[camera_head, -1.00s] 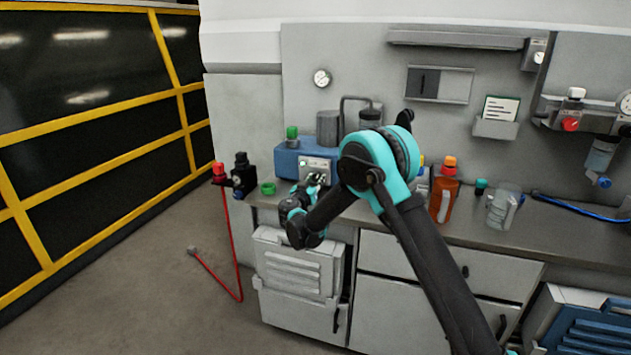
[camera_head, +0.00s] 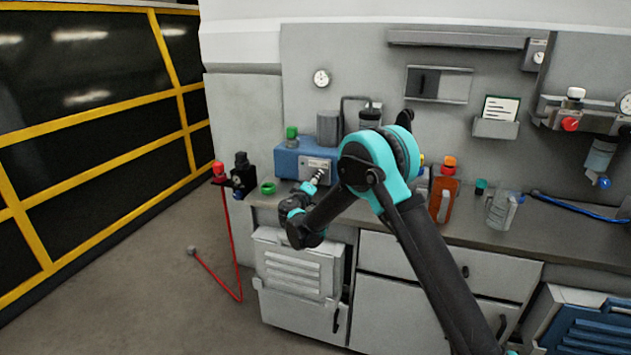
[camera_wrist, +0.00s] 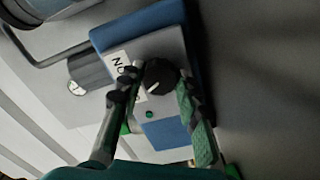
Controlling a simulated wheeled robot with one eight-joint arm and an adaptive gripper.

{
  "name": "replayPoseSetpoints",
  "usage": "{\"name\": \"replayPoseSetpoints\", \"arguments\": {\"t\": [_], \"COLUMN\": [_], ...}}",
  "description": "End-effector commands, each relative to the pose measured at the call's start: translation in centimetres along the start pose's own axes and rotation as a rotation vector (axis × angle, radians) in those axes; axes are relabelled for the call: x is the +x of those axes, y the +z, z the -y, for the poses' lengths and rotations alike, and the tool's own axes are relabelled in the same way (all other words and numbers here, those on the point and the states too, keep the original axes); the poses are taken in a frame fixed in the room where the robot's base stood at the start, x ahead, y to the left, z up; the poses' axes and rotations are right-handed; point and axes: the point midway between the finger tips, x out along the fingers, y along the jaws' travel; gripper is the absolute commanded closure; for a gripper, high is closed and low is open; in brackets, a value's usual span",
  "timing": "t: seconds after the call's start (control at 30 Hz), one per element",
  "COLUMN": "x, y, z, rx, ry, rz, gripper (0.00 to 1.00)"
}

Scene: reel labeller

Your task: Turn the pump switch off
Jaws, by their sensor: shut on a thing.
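The pump is a blue box (camera_head: 289,160) with a grey front panel (camera_head: 314,164) on the bench in the head view. Its switch is a round black knob (camera_wrist: 160,77) with a white pointer mark in the wrist view. A white label (camera_wrist: 119,66) with black letters, seemingly "ON", sits beside it, rotated in the picture. My gripper (camera_head: 319,177) is at the front panel. In the wrist view my gripper's fingers (camera_wrist: 158,92) lie on either side of the knob, shut on it. The fingers hide parts of the panel and label.
A green-capped bottle (camera_head: 291,137) and a grey cylinder (camera_head: 328,126) stand by the pump. A green ring (camera_head: 268,188) lies at the bench's left end. An orange bottle (camera_head: 444,198) and a clear jug (camera_head: 502,208) stand to the right.

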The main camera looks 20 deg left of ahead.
Motion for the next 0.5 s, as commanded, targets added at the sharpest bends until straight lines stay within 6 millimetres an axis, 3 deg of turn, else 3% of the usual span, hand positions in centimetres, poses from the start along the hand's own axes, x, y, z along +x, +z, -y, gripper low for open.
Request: {"name": "replayPoseSetpoints", "arguments": {"t": [0.5], "x": [-0.08], "y": [-0.04], "z": [0.07], "rx": [-0.311], "ry": [-0.001], "rz": [-0.001], "gripper": [0.95]}}
